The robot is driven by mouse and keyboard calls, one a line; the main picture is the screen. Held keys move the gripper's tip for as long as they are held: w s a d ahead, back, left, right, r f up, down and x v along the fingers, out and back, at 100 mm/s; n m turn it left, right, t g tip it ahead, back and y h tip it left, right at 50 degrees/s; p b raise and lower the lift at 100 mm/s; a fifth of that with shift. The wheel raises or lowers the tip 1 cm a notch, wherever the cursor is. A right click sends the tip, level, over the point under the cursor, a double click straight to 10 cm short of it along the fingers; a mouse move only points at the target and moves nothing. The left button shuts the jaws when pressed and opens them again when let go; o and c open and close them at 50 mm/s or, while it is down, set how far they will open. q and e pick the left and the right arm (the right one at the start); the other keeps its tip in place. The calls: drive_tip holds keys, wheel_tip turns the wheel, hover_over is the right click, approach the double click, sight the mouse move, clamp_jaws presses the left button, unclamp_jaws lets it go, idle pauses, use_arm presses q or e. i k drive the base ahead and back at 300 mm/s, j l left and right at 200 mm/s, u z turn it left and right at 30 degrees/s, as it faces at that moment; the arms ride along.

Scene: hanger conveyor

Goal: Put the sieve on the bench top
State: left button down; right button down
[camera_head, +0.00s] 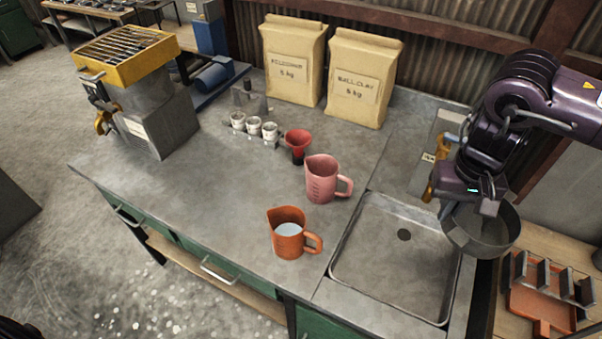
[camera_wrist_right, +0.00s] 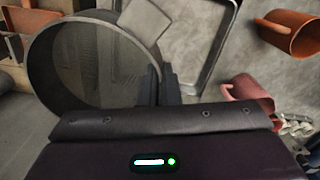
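The sieve (camera_head: 484,241), a round grey metal ring with a mesh, is in the air over the right edge of the sink. My right gripper (camera_head: 466,208) is shut on its rim. The right wrist view shows the mesh (camera_wrist_right: 90,70) and my right gripper's dark fingers (camera_wrist_right: 160,88) at the ring's wall. The fingertips are largely hidden in the head view. The grey bench top (camera_head: 210,205) lies left of the sink, apart from the sieve. My left gripper is not in view.
An orange jug (camera_head: 288,240) and a pink jug (camera_head: 320,180) stand left of the sink (camera_head: 375,262). Behind are a red funnel (camera_head: 298,142), small cups and two paper sacks (camera_head: 358,100). A yellow-topped machine (camera_head: 150,105) stands at left. The front-left bench top is clear.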

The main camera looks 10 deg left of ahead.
sight(224, 192)
drive_tip(key=i+j+u, duration=0.1)
drive_tip(key=j+u, duration=0.15)
drive_tip(key=i+j+u, duration=0.25)
drive_tip(key=j, duration=0.2)
drive_tip(key=i+j+u, duration=0.2)
drive_tip(key=u, duration=0.25)
drive_tip(key=i, duration=0.05)
